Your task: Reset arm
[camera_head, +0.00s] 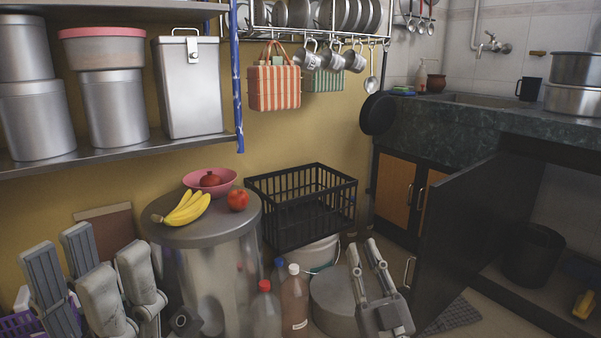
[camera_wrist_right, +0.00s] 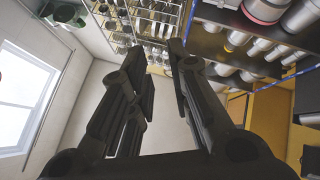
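My left gripper (camera_head: 92,258) is in the lower left of the head view, close to the camera, with its grey fingers pointing up and apart. It is open, and I see nothing between its fingers. My right gripper (camera_head: 364,246) is at the lower middle right of the head view, in front of the black crate and the cabinet. Its fingers point up. In the right wrist view, the right gripper (camera_wrist_right: 160,46) shows a gap between its two dark fingers, with nothing held there.
A steel drum (camera_head: 205,234) bears bananas (camera_head: 187,209), a pomegranate (camera_head: 238,199) and a pink bowl (camera_head: 221,180). Bottles (camera_head: 294,300) and a low round canister (camera_head: 332,301) stand close left of my right gripper. An open dark cabinet door (camera_head: 462,235) is to its right. A black crate (camera_head: 300,205) is behind.

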